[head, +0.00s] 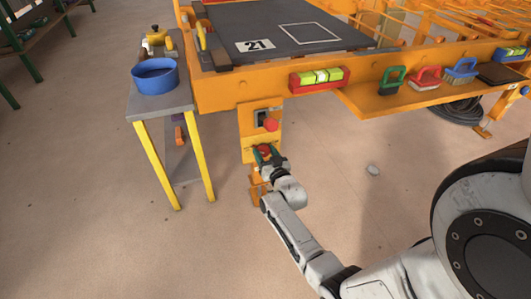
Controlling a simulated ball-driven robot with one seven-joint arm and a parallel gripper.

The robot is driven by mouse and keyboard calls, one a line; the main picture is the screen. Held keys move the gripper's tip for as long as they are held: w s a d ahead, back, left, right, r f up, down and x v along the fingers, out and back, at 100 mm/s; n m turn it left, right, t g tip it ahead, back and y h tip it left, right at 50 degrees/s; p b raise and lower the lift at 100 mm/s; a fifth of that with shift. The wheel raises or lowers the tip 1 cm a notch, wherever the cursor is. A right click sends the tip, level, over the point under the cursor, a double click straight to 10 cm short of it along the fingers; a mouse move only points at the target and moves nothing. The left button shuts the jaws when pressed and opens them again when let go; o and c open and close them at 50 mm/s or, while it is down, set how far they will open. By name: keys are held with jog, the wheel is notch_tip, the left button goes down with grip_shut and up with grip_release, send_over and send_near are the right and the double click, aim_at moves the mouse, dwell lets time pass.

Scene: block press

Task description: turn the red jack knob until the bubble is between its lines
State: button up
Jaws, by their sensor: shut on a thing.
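The red jack knob (264,149) is low on the front of the orange machine frame, partly hidden by my gripper. My gripper (266,154) is at the knob with its jaws shut on it. The spirit level (298,84) has a red body and a yellow-green vial, and sits on the front rail above and to the right. A pale bubble (322,76) shows near the vial's middle. The lines are too small to tell exactly how the bubble lies between them.
A red ball handle (270,124) sticks out just above my gripper. A side table (178,104) with a blue bowl (155,75) stands at left. Brushes (428,77) lie on the right shelf (372,104).

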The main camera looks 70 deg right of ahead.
jog(key=shift+n, duration=0.4)
jog(key=o, duration=1)
jog(key=p+v, duration=0.4)
jog(key=v, duration=0.6)
jog(key=shift+s+a, duration=0.25)
